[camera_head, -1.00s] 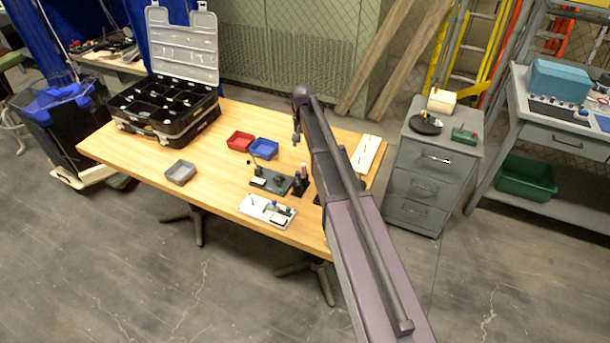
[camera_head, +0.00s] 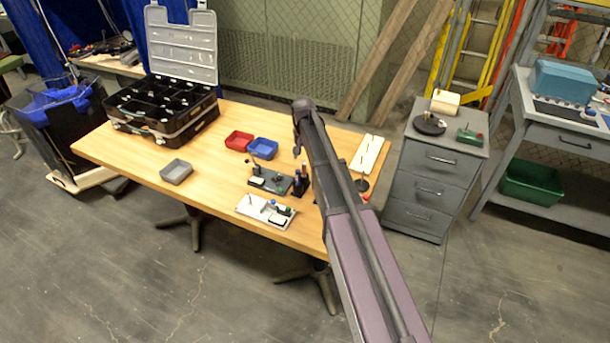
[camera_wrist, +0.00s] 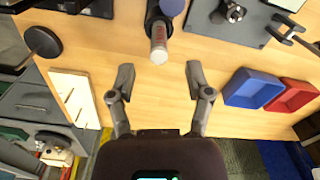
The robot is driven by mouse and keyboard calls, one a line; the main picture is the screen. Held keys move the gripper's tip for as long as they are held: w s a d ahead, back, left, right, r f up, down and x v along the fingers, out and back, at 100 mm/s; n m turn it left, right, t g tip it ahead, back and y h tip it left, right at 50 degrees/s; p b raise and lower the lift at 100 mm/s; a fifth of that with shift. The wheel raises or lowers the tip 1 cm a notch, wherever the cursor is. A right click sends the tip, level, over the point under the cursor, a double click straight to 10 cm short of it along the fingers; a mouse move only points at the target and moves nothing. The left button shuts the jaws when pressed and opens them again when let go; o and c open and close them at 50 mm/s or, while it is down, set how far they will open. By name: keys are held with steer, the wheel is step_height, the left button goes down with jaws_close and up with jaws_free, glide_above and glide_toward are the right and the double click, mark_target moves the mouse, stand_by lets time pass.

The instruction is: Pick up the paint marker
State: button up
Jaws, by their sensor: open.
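A pale grey cylinder with red markings (camera_wrist: 158,42), apparently the paint marker, stands in a dark holder in the wrist view, its end facing the camera. The dark holder (camera_head: 299,187) shows in the head view beside a grey fixture, with small upright items in it. My gripper (camera_wrist: 160,76) is open and empty. Its two fingers are spread on either side of the marker's line, with the marker beyond the fingertips and not between them. In the head view my gripper is largely hidden by my arm, above the table behind the holder.
A round blue-topped item (camera_wrist: 173,6) is close beside the marker. A grey fixture (camera_head: 268,180) and white tray (camera_head: 262,212) stand nearby. Blue (camera_head: 262,149) and red (camera_head: 238,141) bins, a white board (camera_head: 367,155) and a black organiser case (camera_head: 160,110) occupy the table. Its left front is mostly clear.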

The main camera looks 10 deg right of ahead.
mark_target(304, 162)
steer(key=shift+f, duration=0.15)
stand_by(0.3)
steer(key=shift+f+b, duration=2.5)
steer(key=shift+b, duration=0.1)
steer(key=shift+d, duration=0.1)
jaws_close()
